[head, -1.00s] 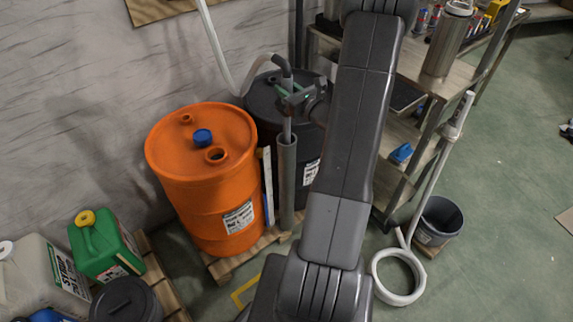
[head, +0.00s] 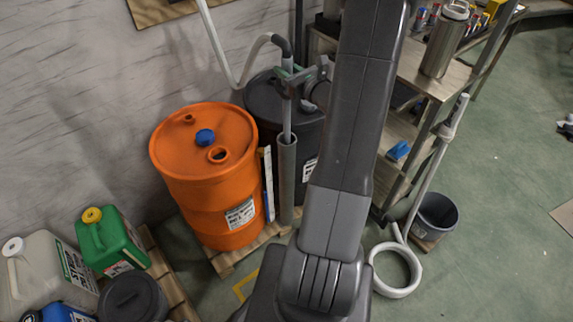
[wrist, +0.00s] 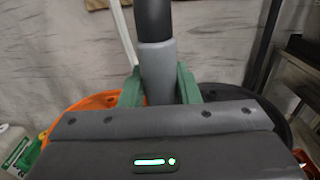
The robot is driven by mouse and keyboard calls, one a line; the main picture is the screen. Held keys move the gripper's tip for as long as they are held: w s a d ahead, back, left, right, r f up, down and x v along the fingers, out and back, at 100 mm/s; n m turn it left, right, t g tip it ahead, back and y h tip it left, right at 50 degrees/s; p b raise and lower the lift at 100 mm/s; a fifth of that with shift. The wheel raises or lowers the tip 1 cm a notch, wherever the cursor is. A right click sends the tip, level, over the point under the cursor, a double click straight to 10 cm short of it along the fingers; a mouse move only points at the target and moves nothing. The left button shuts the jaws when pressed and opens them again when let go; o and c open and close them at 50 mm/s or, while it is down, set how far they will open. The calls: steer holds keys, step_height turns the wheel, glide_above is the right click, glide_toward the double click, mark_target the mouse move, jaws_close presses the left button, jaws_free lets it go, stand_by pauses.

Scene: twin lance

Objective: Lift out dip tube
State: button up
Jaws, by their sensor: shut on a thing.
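The dip tube (head: 287,118) is a slim grey pipe with a dark elbow (head: 283,46) on top, joined to a pale hose. It stands about upright, and its lower end is hidden inside an upright grey holder pipe (head: 286,178). My gripper (head: 287,80) is shut on the tube below the elbow. In the wrist view, the green fingers (wrist: 160,90) clasp the grey tube (wrist: 157,68) from both sides.
An orange drum (head: 205,180) with a blue cap and an open hole stands left of the holder. A black drum (head: 262,95) stands behind it. A shelf bench (head: 410,80) is to the right, with a grey bucket (head: 437,215) beside it. Canisters (head: 110,240) stand at lower left.

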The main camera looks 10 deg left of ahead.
steer(key=shift+r, duration=0.15)
step_height(320, 180, up, 22)
steer(key=p, duration=1.2)
stand_by(0.4)
